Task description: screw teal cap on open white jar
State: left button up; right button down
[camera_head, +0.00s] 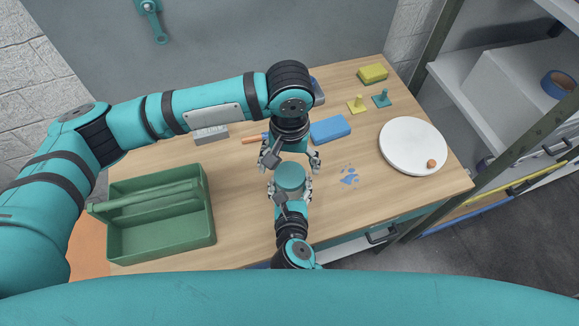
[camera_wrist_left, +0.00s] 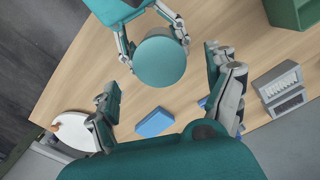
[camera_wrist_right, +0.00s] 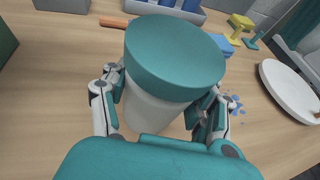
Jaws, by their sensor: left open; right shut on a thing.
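The white jar (camera_wrist_right: 158,112) stands upright between the fingers of my right gripper (camera_head: 289,196), which is shut on its sides. The teal cap (camera_wrist_right: 175,50) sits level on top of the jar and covers its mouth; I cannot tell how tightly it is threaded. The cap also shows from above in the left wrist view (camera_wrist_left: 160,62) and in the head view (camera_head: 290,176). My left gripper (camera_head: 290,160) is open and empty. Its fingers are spread wider than the cap, just behind it in the head view, and appear apart from it.
A green caddy (camera_head: 160,243) stands at the left. A grey rack (camera_head: 211,134), a blue block (camera_head: 330,129) and an orange stick (camera_head: 253,139) lie behind the grippers. Yellow (camera_head: 357,105) and teal (camera_head: 382,99) spindles, a yellow sponge (camera_head: 373,74) and a white plate (camera_head: 408,140) are at right.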

aim_at(290, 174)
pick_arm(q)
jog(key=shift+r, duration=0.25)
jog(key=shift+o, duration=0.5)
jog(key=n, duration=0.1)
jog(key=r+n, duration=0.1)
jog(key=n, duration=0.2)
jog(key=shift+r, duration=0.3)
jog(key=n, duration=0.2)
jog(key=r+n, duration=0.1)
jog(key=n, duration=0.1)
jog(key=r+n, duration=0.1)
jog(key=shift+n, duration=0.4)
jog(key=shift+f, duration=0.15)
jog(key=shift+f, duration=3.95)
jog(key=shift+c, duration=0.3)
